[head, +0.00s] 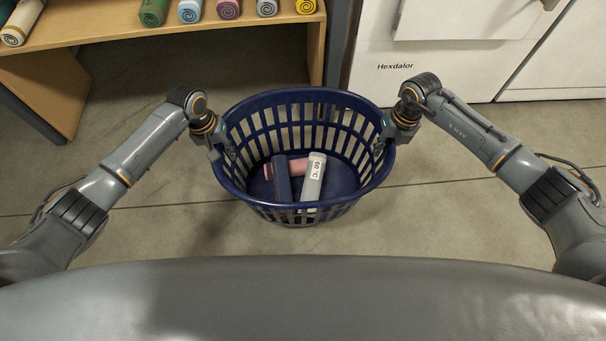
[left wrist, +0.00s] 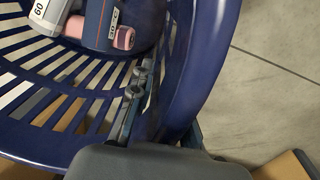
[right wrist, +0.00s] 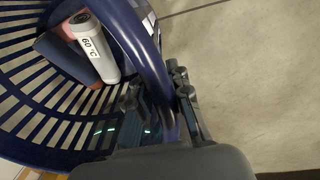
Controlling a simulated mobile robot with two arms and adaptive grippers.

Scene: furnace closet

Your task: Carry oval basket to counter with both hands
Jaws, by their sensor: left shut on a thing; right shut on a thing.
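The oval basket (head: 258,203) is dark blue with slatted walls and hangs between my two arms in the head view. My left gripper (head: 222,143) is shut on the basket's left rim. My right gripper (head: 392,131) is shut on its right rim. In the left wrist view the rim (left wrist: 203,70) passes between the left fingers (left wrist: 160,105). In the right wrist view the rim (right wrist: 138,45) passes between the right fingers (right wrist: 160,98). Rolled items lie inside: a white roll marked 60 °C (head: 313,176), a dark blue one (head: 281,178) and a pink one (head: 297,167).
A wooden shelf (head: 100,22) with several coloured rolls stands at the back left. A white appliance labelled Hexdalor (head: 420,68) stands at the back right, with another white front beside it. Bare tiled floor (head: 440,215) lies around the basket. No counter top is clearly identifiable.

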